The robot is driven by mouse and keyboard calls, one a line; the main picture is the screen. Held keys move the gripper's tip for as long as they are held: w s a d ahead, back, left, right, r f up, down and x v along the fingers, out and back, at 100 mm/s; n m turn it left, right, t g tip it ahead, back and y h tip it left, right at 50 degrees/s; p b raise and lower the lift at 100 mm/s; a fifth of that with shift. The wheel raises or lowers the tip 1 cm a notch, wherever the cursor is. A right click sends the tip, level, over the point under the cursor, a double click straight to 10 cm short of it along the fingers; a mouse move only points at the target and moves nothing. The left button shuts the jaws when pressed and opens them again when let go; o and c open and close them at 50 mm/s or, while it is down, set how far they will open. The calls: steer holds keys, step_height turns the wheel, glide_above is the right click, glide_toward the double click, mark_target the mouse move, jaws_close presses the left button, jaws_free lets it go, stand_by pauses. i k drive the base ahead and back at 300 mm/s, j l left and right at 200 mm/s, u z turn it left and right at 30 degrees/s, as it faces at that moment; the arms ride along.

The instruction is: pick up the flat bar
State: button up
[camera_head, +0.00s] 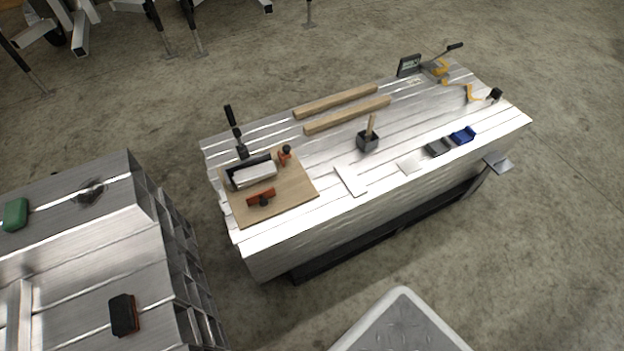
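A flat bar (350,180), pale and plain, lies flat on the metal-topped workbench (300,225) near its front edge. It sits just right of a wooden board and runs roughly front to back. A smaller pale flat plate (411,166) lies further right along the same edge. My gripper is not in view, so its state and its distance from the bar do not show.
Left of the bar, a wooden board (300,192) carries a clamped block and orange-handled tools. A black mallet (368,141) stands behind the bar. Two wooden battens (347,115) lie further back. Blue and grey bins (462,135) sit right. Another metal bench (75,250) stands left.

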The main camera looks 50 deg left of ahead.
mark_target(348, 177)
steer(key=u, duration=1.5)
